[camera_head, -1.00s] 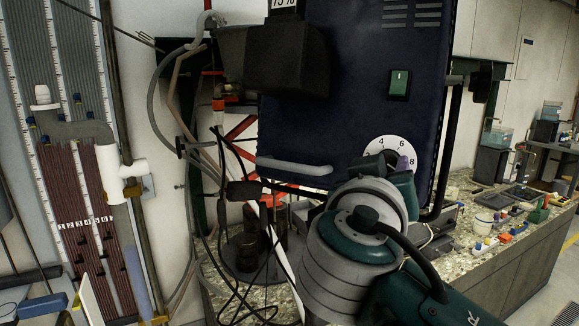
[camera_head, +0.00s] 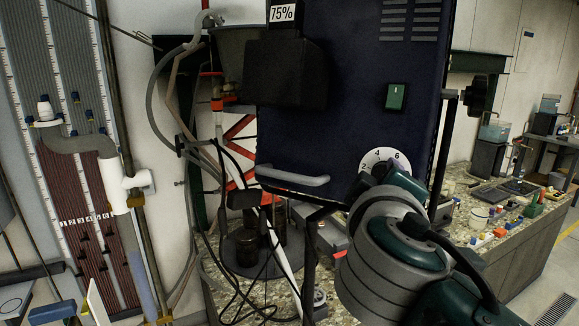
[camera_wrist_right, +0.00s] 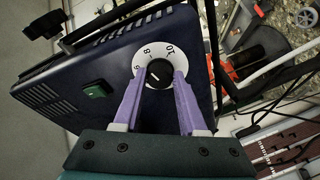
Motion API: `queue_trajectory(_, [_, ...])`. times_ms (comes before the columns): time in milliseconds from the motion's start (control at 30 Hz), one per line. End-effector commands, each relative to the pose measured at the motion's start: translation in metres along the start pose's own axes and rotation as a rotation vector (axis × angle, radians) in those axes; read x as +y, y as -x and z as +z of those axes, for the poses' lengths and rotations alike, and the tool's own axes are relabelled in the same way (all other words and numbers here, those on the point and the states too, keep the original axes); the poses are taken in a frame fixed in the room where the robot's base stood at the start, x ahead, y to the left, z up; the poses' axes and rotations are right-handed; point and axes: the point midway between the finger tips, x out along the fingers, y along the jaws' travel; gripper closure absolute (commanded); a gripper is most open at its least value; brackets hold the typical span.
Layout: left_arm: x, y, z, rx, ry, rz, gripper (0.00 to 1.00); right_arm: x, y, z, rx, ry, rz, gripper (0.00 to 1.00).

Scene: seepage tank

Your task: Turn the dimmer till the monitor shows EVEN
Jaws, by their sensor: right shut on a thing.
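The dimmer is a white numbered dial (camera_head: 378,157) on the dark blue cabinet (camera_head: 350,100); my right arm covers its lower part in the head view. In the right wrist view the dial (camera_wrist_right: 150,52) has a black knob (camera_wrist_right: 158,73) at its centre. My right gripper (camera_wrist_right: 161,75) has its purple fingers on both sides of the knob and is shut on it. The knob's exact setting is too small to read. A small plate reading 75% (camera_head: 283,13) sits at the top of the head view. No display reading EVEN shows. My left gripper is out of view.
A green switch (camera_head: 396,97) is above the dial, and a grey handle (camera_head: 292,177) is at the cabinet's lower left. Hoses and cables hang left of the cabinet. A stone-topped bench (camera_head: 475,205) with small items lies to the right.

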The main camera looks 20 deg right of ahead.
Motion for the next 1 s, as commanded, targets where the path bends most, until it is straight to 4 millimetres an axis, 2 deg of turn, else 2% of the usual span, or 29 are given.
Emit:
queue_trajectory(667, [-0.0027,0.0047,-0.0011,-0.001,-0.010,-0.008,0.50,0.0012,-0.0001,0.0001,-0.001,0.059,-0.010,1.00])
queue_trajectory(700, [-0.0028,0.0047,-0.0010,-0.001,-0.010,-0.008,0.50,0.0012,-0.0001,0.0001,-0.001,0.059,-0.010,0.56])
queue_trajectory(933, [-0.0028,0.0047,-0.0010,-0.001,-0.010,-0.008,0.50,0.0008,-0.0001,0.0000,0.000,0.058,-0.011,0.30])
queue_trajectory(1000, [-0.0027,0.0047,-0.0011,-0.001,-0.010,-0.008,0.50,0.0007,-0.0001,0.0000,0.000,0.058,-0.011,0.29])
